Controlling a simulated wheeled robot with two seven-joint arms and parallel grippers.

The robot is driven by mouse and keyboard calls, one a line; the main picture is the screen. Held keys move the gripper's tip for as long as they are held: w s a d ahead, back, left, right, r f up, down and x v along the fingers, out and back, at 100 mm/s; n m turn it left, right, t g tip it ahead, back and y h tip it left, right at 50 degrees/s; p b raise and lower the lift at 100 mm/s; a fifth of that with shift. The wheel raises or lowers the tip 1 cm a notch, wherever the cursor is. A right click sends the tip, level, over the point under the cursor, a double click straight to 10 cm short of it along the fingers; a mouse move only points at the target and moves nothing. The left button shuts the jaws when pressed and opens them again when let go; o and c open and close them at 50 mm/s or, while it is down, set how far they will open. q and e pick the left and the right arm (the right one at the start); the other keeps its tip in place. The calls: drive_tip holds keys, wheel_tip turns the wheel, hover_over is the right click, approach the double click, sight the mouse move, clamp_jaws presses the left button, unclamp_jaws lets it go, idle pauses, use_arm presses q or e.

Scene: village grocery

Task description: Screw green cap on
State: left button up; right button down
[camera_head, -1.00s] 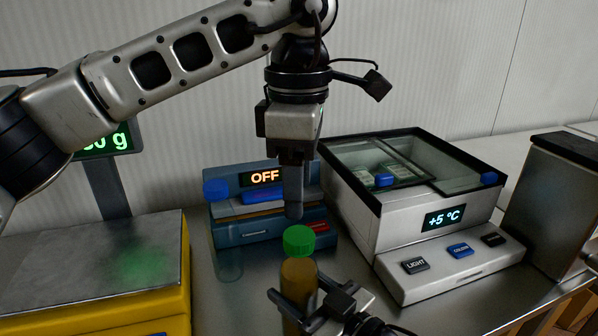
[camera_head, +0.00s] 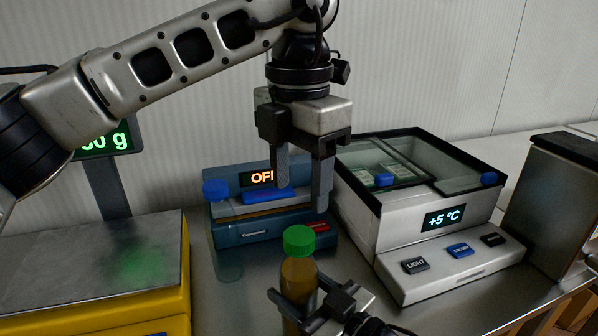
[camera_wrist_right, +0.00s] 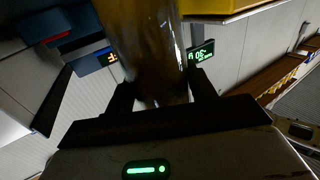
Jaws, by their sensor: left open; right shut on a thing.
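A green cap (camera_head: 299,240) sits on top of an amber bottle (camera_head: 298,275) that stands upright on the counter. I cannot tell how tightly the cap is on. My right gripper (camera_head: 308,306) is shut around the bottle's body; the bottle also fills the upper middle of the right wrist view (camera_wrist_right: 146,45), where the cap is out of view. My left gripper (camera_head: 301,195) is open and empty, pointing down just above the cap, with its fingers apart and not touching it.
A blue device with an OFF display (camera_head: 270,236) stands behind the bottle. A yellow scale with a metal plate (camera_head: 90,265) is at left. A glass-topped cooler reading +5 °C (camera_head: 400,240) is at right. A dark-topped metal box (camera_head: 550,200) stands far right.

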sight(299, 235)
use_arm(q)
wheel_tip(299, 235, down, 8)
drive_tip(key=shift+r, duration=0.2)
drive_tip(key=c, duration=1)
drive_tip(key=o, duration=1.1)
drive_tip(key=shift+o, duration=0.2)
wheel_tip(299, 235, up, 12)
